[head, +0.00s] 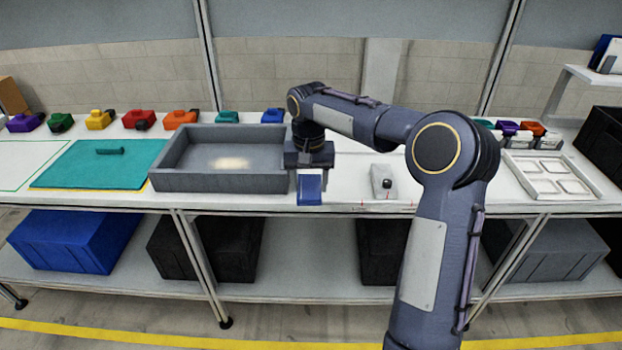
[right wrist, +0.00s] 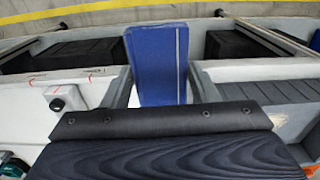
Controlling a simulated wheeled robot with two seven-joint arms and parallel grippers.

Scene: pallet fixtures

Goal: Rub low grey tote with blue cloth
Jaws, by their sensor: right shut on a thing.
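The low grey tote (head: 170,180) stands on the white workbench, left of centre in the head view. A pale smudge (head: 230,163) shows on its inner floor. My right gripper (head: 310,172) is shut on the blue cloth (head: 309,188), just right of the tote's right wall and near the bench's front edge. In the right wrist view the blue cloth (right wrist: 158,62) sticks out past the gripper, and part of the tote (right wrist: 265,95) shows at the right. Whether the cloth touches the bench is not clear. My left gripper is out of view.
A teal mat (head: 90,170) with a small teal piece lies left of the tote. Several coloured clamps line the back of the bench. A white block with a black knob (head: 385,182) stands right of the gripper. A white compartment tray (head: 550,177) lies farther right.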

